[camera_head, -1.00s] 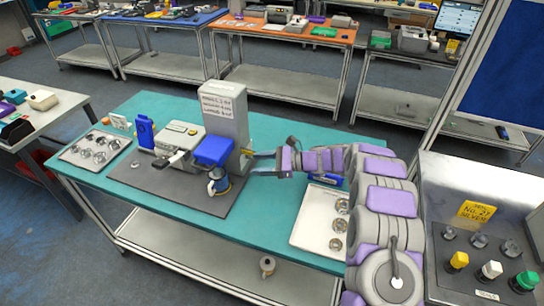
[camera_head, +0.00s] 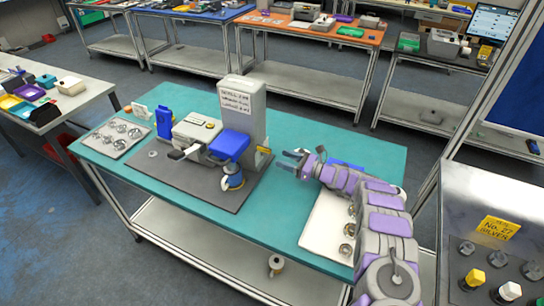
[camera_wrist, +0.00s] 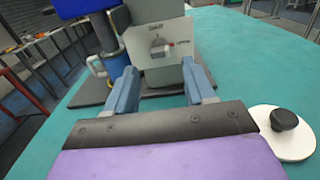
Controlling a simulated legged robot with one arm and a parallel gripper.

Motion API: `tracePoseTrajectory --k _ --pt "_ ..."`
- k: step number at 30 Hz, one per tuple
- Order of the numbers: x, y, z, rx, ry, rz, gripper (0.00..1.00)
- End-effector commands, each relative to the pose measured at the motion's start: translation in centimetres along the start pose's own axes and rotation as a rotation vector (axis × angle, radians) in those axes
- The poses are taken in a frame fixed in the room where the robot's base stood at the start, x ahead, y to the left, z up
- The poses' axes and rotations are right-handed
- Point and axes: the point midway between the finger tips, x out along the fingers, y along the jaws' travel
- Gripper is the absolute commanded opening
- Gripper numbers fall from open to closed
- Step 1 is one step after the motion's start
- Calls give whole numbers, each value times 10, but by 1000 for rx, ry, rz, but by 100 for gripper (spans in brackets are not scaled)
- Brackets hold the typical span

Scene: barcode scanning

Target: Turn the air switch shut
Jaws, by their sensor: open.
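The air switch (camera_wrist: 160,46) shows in the wrist view as a small dark lever on the grey side panel of the machine (camera_head: 241,110). In the head view the switch is too small to make out. My gripper (camera_head: 288,161) is to the right of the machine, apart from it. In the wrist view my gripper (camera_wrist: 160,68) is open and empty, with its two blue-grey fingers on either side of the lever in the picture. The fingers appear short of the panel; contact is not visible.
A blue part and blue cylinder (camera_head: 233,178) stand at the machine's front. A white disc with a black knob (camera_wrist: 283,132) lies right of my gripper. A white tray (camera_head: 322,228) holds metal parts below my arm. Teal tabletop (camera_head: 280,200) is clear between machine and tray.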

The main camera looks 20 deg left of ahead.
Motion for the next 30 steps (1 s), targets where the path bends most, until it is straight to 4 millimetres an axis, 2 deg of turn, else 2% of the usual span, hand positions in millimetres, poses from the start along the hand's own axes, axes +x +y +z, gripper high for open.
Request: tracePoseTrajectory --k 6,12,23,30 --pt "38 -1 -1 -4 2 0 54" --pt "59 1 -3 1 6 0 54" --pt "59 0 0 1 2 -2 53" --pt "60 0 -1 0 3 -1 30"
